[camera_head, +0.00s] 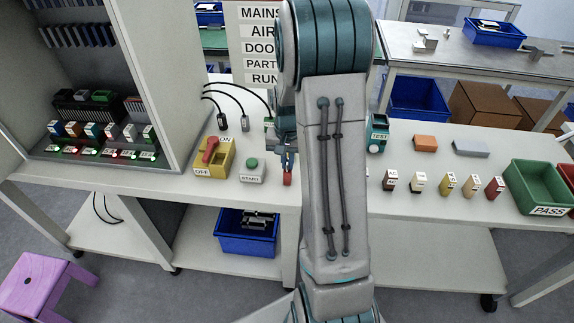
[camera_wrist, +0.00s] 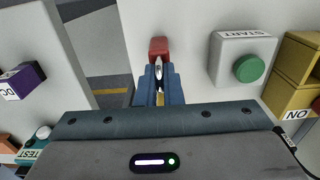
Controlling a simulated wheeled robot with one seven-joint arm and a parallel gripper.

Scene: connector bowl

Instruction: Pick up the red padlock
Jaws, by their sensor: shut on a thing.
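The red padlock (camera_wrist: 158,47) shows in the wrist view just beyond my fingertips, with its metal shackle towards me. My gripper (camera_wrist: 158,82) has its blue fingers shut on the padlock at the shackle. In the head view the padlock (camera_head: 287,179) is a small red block below my gripper (camera_head: 287,158), near the front edge of the white bench. My arm covers the bench to its right. Whether the padlock touches the bench or hangs above it is hard to tell.
A START box (camera_head: 252,171) with a green button and a yellow switch box (camera_head: 214,157) stand left of the padlock. Several small coloured blocks and a green PASS bin (camera_head: 540,187) are to the right. A purple stool (camera_head: 45,286) stands on the floor.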

